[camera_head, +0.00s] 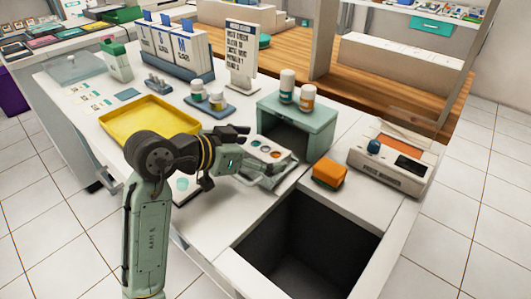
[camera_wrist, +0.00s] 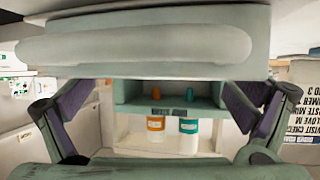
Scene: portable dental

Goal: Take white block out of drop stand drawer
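The green drop stand (camera_head: 311,119) stands on the white counter with two bottles on top; its front is open and dark inside. A pale drawer-like tray (camera_head: 286,172) with coloured round spots lies in front of that opening, partly covered by my gripper. In the wrist view, which is upside down, a broad pale bar (camera_wrist: 150,46) fills the top, close to the camera. My gripper (camera_wrist: 162,98) has its fingers wide apart, with the stand (camera_wrist: 205,88) visible beyond them. I cannot pick out the white block; my gripper may hide it.
An orange block (camera_head: 329,173) and a white device (camera_head: 390,166) are right of the stand. A dark open bin (camera_head: 305,245) is sunk in the counter at front. A yellow tray (camera_head: 150,122), a small bottle rack (camera_head: 209,104) and a sign (camera_head: 241,55) are behind and left.

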